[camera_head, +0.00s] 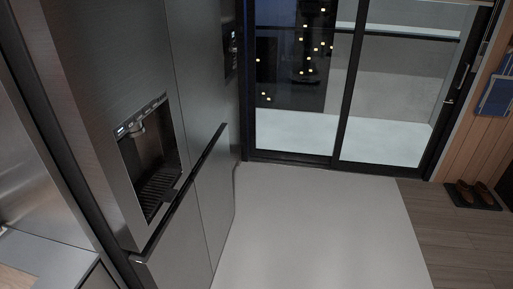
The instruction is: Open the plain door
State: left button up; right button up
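A black-framed glass sliding door (390,95) stands at the back, shut as far as I can see, with a handle (462,76) on its right side. A second glass panel (290,80) is to its left. I cannot tell which door is the plain one, and no other door to a room shows. Neither of my grippers is in view.
A tall dark steel refrigerator (95,75) with a water dispenser (152,155) and a long handle rail stands on the left. A pale floor area (320,225) in the middle is clear. Brown shoes on a dark mat (476,206) lie at the right by a wood-panelled wall (470,150).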

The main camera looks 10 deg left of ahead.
aim_at(194, 27)
jog(key=i+l, duration=0.1)
jog(key=i, duration=0.4)
jog(key=i+u, duration=0.1)
jog(key=i, duration=0.45)
jog(key=i+l, duration=0.2)
jog(key=i, duration=0.3)
jog(key=i+l, duration=0.1)
jog(key=i, duration=0.4)
jog(key=i+u, duration=0.45)
jog(key=i+l+u, duration=0.15)
jog(key=u, duration=0.3)
jog(key=i+l+u, duration=0.3)
jog(key=u, duration=0.15)
jog(key=i+l+u, duration=0.45)
jog(key=k+j, duration=0.1)
